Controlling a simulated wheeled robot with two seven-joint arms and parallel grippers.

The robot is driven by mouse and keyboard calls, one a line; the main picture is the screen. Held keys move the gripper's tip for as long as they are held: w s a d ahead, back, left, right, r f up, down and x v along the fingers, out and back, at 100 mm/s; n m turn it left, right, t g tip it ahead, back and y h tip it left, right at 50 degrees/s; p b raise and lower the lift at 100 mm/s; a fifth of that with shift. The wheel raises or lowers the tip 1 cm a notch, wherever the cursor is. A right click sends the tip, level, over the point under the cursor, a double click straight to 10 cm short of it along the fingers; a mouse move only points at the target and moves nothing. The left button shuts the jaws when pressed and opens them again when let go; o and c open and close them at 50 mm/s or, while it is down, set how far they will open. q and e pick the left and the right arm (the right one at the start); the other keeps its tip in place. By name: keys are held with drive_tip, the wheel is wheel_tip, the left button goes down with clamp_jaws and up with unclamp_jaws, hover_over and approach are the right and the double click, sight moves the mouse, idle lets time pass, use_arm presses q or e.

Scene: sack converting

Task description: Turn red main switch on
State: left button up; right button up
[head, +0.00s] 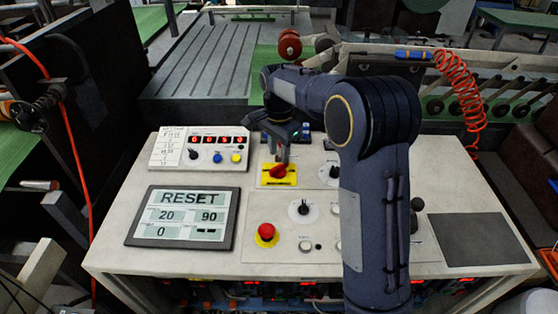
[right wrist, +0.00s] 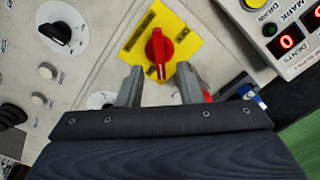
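The red main switch (head: 278,171) is a red rotary knob on a yellow plate (head: 290,181) on the control panel. In the right wrist view the red knob (right wrist: 159,48) shows whole on its yellow plate (right wrist: 186,45). My right gripper (head: 281,153) is above and just behind the knob in the head view, pointing down. My left gripper is not in view.
A red button (head: 266,231) on a yellow ring sits in front of the switch. Black knobs (head: 303,208) are to its right. A RESET screen (head: 183,217) and a red digit display (head: 218,140) are to its left. My right arm covers part of the panel.

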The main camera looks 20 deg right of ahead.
sight(279, 165)
drive_tip(key=shift+r, duration=1.55)
drive_tip(key=shift+s+d+r, duration=0.1)
drive_tip(key=shift+s, duration=0.1)
drive_tip(key=s+a+r+n+t+y, duration=0.15)
drive_tip(key=s+n, duration=0.35)
drive_tip(key=s, duration=0.6)
drive_tip(key=s+a+r+n+t+y, duration=0.1)
drive_tip(key=s+r+n+t+y, duration=0.2)
drive_tip(key=s, duration=0.9)
drive_tip(key=s+a+f+n+t, duration=0.1)
drive_tip(key=s+a+f+n, duration=0.2)
drive_tip(key=s, duration=0.4)
wheel_tip(279, 165, down, 2)
drive_tip(key=shift+a+f+n+h, duration=0.1)
drive_tip(key=shift+a+n+h, duration=0.2)
drive_tip(key=shift+n, duration=0.6)
